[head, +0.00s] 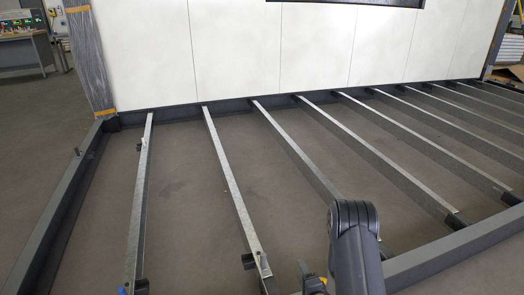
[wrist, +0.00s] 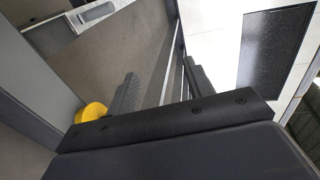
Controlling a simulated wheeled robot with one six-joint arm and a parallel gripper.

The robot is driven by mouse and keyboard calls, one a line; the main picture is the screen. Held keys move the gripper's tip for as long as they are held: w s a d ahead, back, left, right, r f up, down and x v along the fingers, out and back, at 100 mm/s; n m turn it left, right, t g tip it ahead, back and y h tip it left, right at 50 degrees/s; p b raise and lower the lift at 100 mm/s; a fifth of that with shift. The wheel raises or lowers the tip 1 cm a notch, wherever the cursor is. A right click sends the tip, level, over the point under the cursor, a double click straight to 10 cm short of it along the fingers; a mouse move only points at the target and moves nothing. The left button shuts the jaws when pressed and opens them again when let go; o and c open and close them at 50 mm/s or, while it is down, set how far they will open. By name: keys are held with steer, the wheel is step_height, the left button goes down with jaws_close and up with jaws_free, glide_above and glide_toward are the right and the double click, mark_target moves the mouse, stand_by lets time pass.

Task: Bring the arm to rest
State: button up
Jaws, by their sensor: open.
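My gripper (wrist: 160,72) shows in the wrist view with its two dark ribbed fingers spread apart. Nothing is held between them. The gripper points out over the grey floor and the metal joists. In the head view a dark rounded link of my arm (head: 355,240) rises at the lower middle right, in front of the frame. The gripper's fingers cannot be made out in the head view.
The dark container frame (head: 45,235) surrounds a row of several metal joists (head: 232,190) over bare floor. White wall panels (head: 235,50) stand behind. Small fittings (head: 255,262) sit on the near joist ends. A yellow round thing (wrist: 91,112) shows beside the gripper.

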steer(key=s+r+m+h+p, duration=0.1)
steer(key=s+r+p, duration=0.1)
steer(key=r+p, duration=0.7)
steer(key=s+d+r+h+p, duration=0.1)
steer(key=s+r+p, duration=0.1)
steer(key=r+p, duration=0.7)
step_height(320, 180, up, 5)
steer(key=shift+f+m+p, duration=0.1)
steer(key=shift+m+p, duration=0.3)
steer(key=shift+s+f, duration=0.1)
steer(key=shift+s, duration=0.05)
